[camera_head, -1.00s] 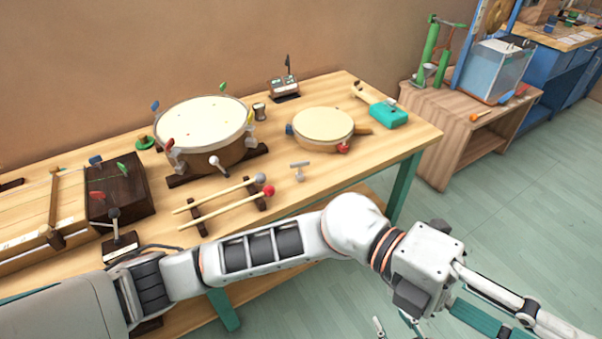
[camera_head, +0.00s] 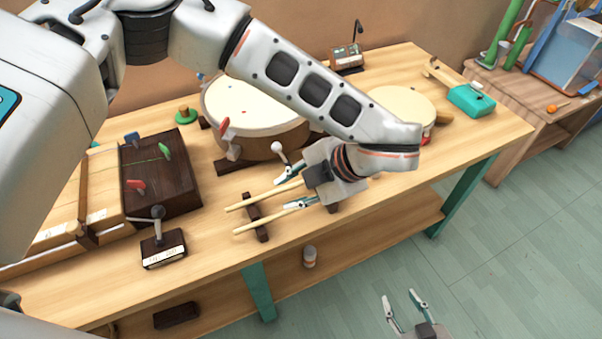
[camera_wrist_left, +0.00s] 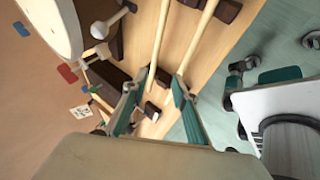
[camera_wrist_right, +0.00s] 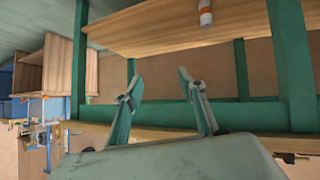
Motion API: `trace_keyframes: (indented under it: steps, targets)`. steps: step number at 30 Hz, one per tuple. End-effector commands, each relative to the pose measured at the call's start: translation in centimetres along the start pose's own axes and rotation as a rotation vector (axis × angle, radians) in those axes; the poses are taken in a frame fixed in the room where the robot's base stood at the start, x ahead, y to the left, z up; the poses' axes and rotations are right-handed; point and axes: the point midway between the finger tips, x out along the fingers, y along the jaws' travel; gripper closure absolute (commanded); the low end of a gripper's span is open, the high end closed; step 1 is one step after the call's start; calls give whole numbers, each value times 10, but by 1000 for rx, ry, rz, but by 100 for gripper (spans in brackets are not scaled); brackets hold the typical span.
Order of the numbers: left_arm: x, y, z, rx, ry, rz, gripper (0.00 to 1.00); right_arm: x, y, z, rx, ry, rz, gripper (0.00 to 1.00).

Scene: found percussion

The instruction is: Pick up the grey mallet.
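Two mallets with pale wooden handles lie side by side on dark rests on the table. The grey mallet (camera_head: 262,196) is the one nearer the big drum; the red one (camera_head: 268,221) lies nearer the table's front edge. Both heads are hidden behind my left arm in the head view. My left gripper (camera_head: 287,191) is open over the handles. In the left wrist view its fingers (camera_wrist_left: 155,88) stand apart, with the grey mallet's handle (camera_wrist_left: 160,45) between them in the picture; I cannot tell any contact. My right gripper (camera_head: 399,295) is open and empty beyond the table's front edge.
The big drum (camera_head: 250,110) stands behind the mallets, with a small drum (camera_head: 400,104) to its right. A dark wooden box (camera_head: 165,180) and a small lever stand (camera_head: 163,250) are to the left. A small bottle (camera_head: 309,257) stands on the lower shelf.

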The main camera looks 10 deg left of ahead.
Motion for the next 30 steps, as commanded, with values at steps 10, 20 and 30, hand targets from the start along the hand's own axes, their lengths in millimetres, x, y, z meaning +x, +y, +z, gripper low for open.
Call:
trace_keyframes:
  steps: [10,20,30]
  targets:
    - [28,14,-2,-24,8,37,72,-4,1,14,-5,-22,0,60]
    - [71,10,-5,-24,9,35,72,-4,1,17,-7,-26,1,60]
    - [79,11,-4,-23,6,36,72,1,5,5,-10,-4,7,60]
